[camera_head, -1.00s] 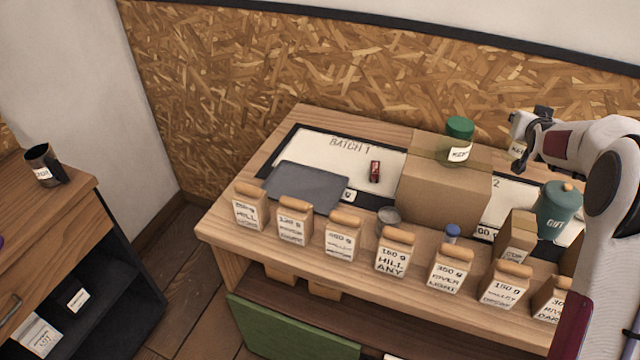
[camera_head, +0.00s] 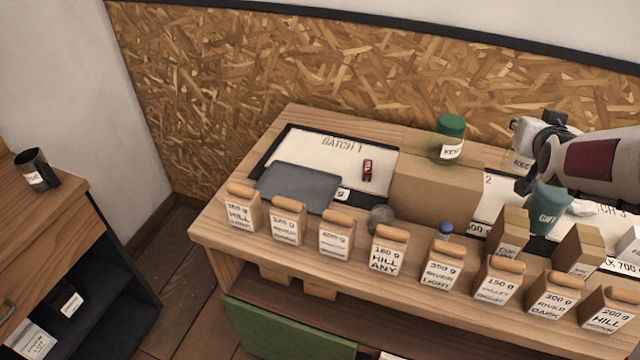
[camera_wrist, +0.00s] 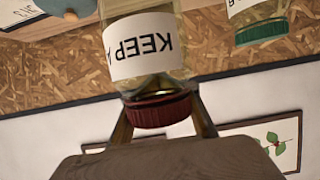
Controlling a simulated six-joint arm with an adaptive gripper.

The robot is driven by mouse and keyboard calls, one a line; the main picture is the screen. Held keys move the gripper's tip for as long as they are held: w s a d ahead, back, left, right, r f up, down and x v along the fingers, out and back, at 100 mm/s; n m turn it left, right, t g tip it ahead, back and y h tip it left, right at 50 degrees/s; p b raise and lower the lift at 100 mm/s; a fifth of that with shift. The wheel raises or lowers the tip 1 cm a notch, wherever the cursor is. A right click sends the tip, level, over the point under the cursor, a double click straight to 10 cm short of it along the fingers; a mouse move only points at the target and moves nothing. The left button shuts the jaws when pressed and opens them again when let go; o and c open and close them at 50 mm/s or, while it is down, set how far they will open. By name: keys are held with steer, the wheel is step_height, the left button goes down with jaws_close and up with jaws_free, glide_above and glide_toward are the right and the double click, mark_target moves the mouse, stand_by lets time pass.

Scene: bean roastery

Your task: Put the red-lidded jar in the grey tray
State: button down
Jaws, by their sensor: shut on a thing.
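The red-lidded jar (camera_wrist: 150,75) is clear glass with a white "KEEP" label and appears inverted in the wrist view, its dark red lid toward my gripper (camera_wrist: 163,122). The fingers are shut around it at the lid end. In the head view the jar (camera_head: 519,158) shows partly behind my gripper (camera_head: 535,150), above the right part of the bench; its lid is hidden there. The grey tray (camera_head: 298,187) is a flat, dark, empty-looking tray on the left part of the bench, far left of my gripper.
Several labelled bags (camera_head: 387,255) line the front edge. A small red item (camera_head: 367,170) lies right of the tray. A teal canister (camera_head: 547,208) stands below my arm.

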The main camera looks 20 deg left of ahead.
steer(key=s+a+r+n+y, duration=0.1)
steer(key=s+a, duration=0.3)
steer(key=s, duration=0.8)
steer(key=w+a+f+n+g+y, duration=0.1)
steer(key=w+a+n+y, duration=0.3)
steer(key=a, duration=0.9)
steer(key=w+a+f+n+g+y, duration=0.1)
steer(key=w+a+n+y, duration=0.3)
steer(key=a, duration=0.8)
steer(key=a+f+n+g+y, duration=0.1)
steer(key=a+f, duration=0.3)
steer(key=a, duration=0.6)
steer(key=a+f+n+g+y, duration=0.1)
steer(key=a+f+g, duration=0.2)
steer(key=a, duration=0.8)
step_height(320, 180, down, 2)
steer(key=shift+a+n, duration=0.3)
steer(key=shift+f, duration=0.1)
step_height(320, 180, down, 6)
steer(key=shift+f, duration=0.1)
steer(key=shift+f, duration=1.8)
